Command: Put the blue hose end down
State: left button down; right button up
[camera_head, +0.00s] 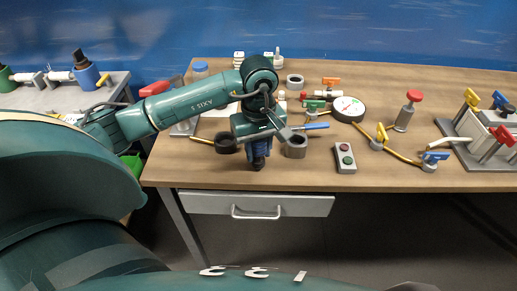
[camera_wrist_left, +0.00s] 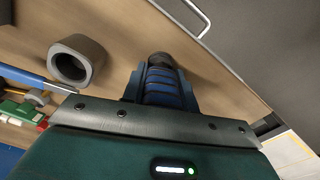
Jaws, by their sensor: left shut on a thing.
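My left gripper (camera_head: 258,160) points down over the front left part of the wooden table, near its front edge. In the left wrist view its jaws (camera_wrist_left: 163,88) are shut on a dark blue ribbed piece with a dark round end, which I take to be the blue hose end (camera_wrist_left: 166,85). It also shows below the gripper in the head view (camera_head: 260,147). I cannot tell whether it touches the table. My right gripper is not in view.
A grey hollow holder (camera_head: 296,147) stands close to the right of the gripper and shows in the left wrist view (camera_wrist_left: 77,62). A dark ring (camera_head: 226,144) is to the left. A button box (camera_head: 344,158), a gauge (camera_head: 348,109) and yellow-piped valves stand further right. The drawer (camera_head: 262,204) is below.

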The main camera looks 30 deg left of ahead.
pick_arm(q)
jog(key=shift+f, duration=0.35)
jog(key=shift+f+b, duration=0.2)
jog(key=shift+b, duration=0.1)
jog(key=c, duration=1.1)
grip_release()
jog(key=shift+r, duration=0.1)
